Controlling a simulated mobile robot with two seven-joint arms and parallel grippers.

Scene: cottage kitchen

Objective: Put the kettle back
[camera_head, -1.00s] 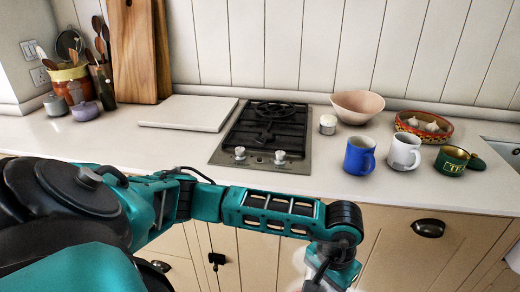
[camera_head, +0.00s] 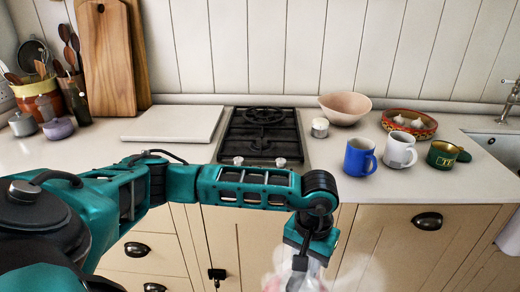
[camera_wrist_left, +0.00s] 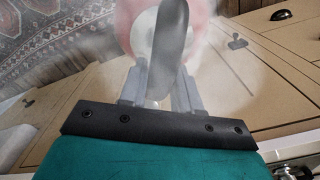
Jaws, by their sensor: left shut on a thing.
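My left gripper (camera_head: 300,268) hangs at the bottom of the head view, in front of the lower cabinets and below the counter edge. In the left wrist view its two fingers (camera_wrist_left: 160,88) are shut on the dark handle of the kettle (camera_wrist_left: 171,40). The kettle's body is pinkish red with a pale patch, and whitish steam hazes it. In the head view only a faint pinkish blur of it shows at the bottom edge. The black gas hob (camera_head: 262,133) is set in the counter beyond my arm, with its grates bare. My right gripper is out of view.
A pale board (camera_head: 173,123) lies left of the hob.

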